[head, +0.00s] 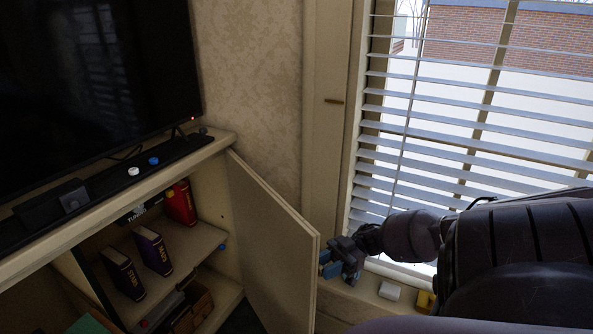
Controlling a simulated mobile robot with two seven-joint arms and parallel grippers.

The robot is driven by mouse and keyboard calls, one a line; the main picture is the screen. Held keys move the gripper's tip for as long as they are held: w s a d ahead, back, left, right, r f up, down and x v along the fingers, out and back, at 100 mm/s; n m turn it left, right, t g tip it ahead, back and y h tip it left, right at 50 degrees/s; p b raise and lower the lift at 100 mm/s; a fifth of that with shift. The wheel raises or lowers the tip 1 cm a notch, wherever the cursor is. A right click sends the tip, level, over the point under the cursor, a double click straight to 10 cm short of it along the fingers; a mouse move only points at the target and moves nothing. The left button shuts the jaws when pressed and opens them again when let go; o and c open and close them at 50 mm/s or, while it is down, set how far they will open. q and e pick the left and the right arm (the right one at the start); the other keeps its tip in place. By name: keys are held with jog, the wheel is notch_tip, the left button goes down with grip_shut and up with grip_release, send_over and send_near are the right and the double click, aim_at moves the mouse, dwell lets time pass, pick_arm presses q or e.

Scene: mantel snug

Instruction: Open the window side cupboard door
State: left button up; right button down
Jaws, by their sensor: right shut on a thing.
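The window side cupboard door (276,250) is a cream panel. It stands swung well open, hinged at the cabinet's right end, with its free edge towards the window. My right gripper (330,264) is at that free edge, its blue-tipped fingers against the far side of the door. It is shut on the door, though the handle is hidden. Behind the door the cupboard interior shows a shelf (196,240) with dark books and a red book (180,203). My left gripper is not in view.
A television (90,65) and a black soundbar (110,182) stand on the cabinet top (218,143). A window with white blinds (460,130) is at the right. A white block (389,290) and a yellow object (425,301) sit on the sill near my right arm.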

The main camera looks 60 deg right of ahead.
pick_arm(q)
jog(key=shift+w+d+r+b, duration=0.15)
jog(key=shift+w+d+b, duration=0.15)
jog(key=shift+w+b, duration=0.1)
pick_arm(e)
jog(key=shift+s+d+f+n+g, duration=0.15)
jog(key=shift+s+d+g, duration=0.1)
jog(key=shift+d, duration=0.4)
jog(key=shift+s+d+r+n+g, duration=0.15)
jog(key=shift+s+d, duration=0.1)
jog(key=shift+d, duration=0.35)
jog(key=shift+f, duration=0.1)
jog(key=c, duration=0.8)
grip_release()
pick_arm(q)
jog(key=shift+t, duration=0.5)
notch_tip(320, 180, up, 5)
jog(key=p, duration=0.7)
pick_arm(e)
notch_tip(320, 180, up, 20)
jog(key=shift+r, duration=0.1)
